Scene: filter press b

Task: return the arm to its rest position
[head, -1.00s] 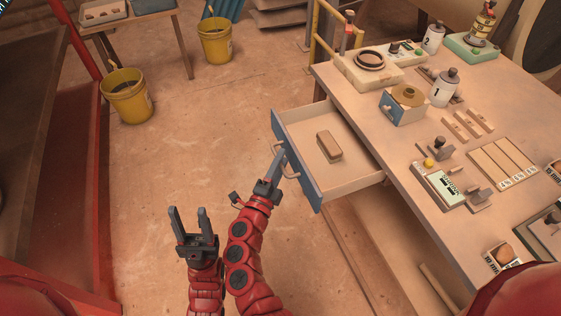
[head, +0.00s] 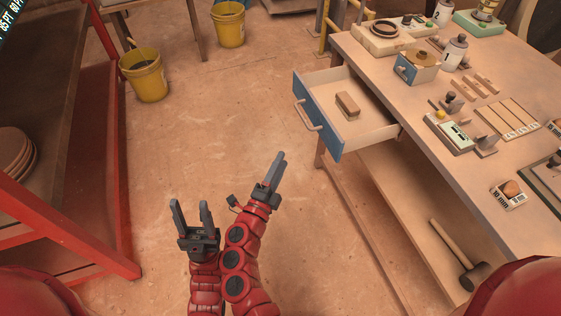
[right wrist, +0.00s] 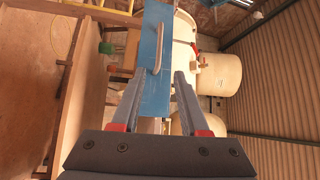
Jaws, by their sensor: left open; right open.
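My right gripper (head: 271,178) is open and empty in the head view, over the floor to the lower left of the pulled-out drawer (head: 319,121). It is apart from the drawer's handle (head: 306,115). In the right wrist view its two fingers (right wrist: 155,100) are spread with nothing between them, and the blue drawer front (right wrist: 156,60) with its handle shows beyond. My left gripper (head: 190,216) is open and empty, just left of the right one, pointing up the picture. A brown block (head: 347,103) lies inside the drawer.
The workbench (head: 423,112) with bottles, a scale and small wooden pieces stands at right. A mallet (head: 462,262) lies on its lower shelf. A red-framed rack (head: 118,180) stands at left. Yellow buckets (head: 148,78) stand at the back. The floor between is clear.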

